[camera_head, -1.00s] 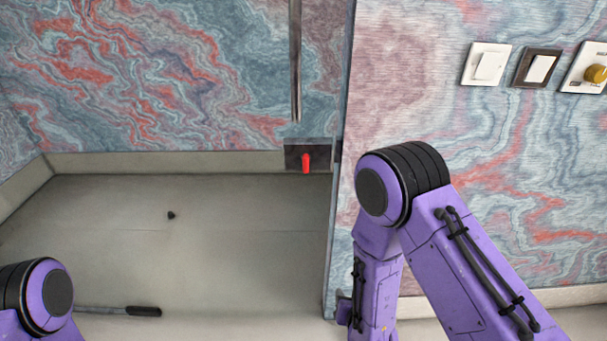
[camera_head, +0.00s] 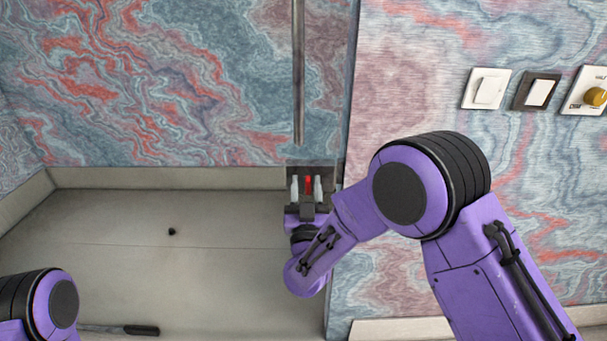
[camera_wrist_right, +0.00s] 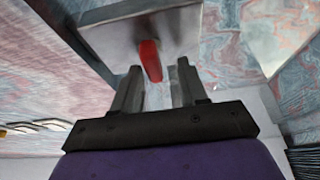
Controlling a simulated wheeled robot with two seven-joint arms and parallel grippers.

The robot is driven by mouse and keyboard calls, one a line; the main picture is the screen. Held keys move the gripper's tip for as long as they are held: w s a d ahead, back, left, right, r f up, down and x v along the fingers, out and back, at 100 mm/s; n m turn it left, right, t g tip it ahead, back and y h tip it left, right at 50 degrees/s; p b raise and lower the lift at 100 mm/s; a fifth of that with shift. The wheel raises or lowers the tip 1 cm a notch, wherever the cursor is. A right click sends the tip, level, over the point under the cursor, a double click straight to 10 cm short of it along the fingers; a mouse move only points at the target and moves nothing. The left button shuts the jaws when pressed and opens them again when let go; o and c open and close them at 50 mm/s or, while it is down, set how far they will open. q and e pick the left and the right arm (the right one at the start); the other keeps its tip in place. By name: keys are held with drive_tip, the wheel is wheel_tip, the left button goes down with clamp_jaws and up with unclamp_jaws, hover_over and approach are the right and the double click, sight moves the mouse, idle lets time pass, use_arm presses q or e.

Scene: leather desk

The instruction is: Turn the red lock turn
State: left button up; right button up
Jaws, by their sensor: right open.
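The red lock turn (camera_head: 308,183) is a small red lever on a grey metal plate (camera_head: 326,172) low on the wall panel, by the panel's right edge. My right gripper (camera_head: 307,186) is open in front of the plate, with one finger on each side of the red lever. In the right wrist view the red lever (camera_wrist_right: 150,61) points down from the plate (camera_wrist_right: 110,38) toward the gap between the two open fingers (camera_wrist_right: 156,80). I cannot tell whether a finger touches it. My left gripper is out of view; only part of my left arm shows.
A vertical metal bar (camera_head: 298,70) runs down the panel above the lock. White and dark switches (camera_head: 486,89) and a yellow knob (camera_head: 595,97) are on the right wall. A dark-handled tool (camera_head: 140,330) lies at the lower left. The grey floor is mostly clear.

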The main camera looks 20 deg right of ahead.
drive_tip(key=shift+w+d+r, duration=0.1)
drive_tip(key=shift+w+r, duration=0.1)
drive_tip(key=shift+s+d, duration=0.1)
drive_tip(key=shift+d, duration=0.05)
drive_tip(key=shift+c, duration=0.3)
drive_tip(key=shift+d, duration=0.1)
clamp_jaws()
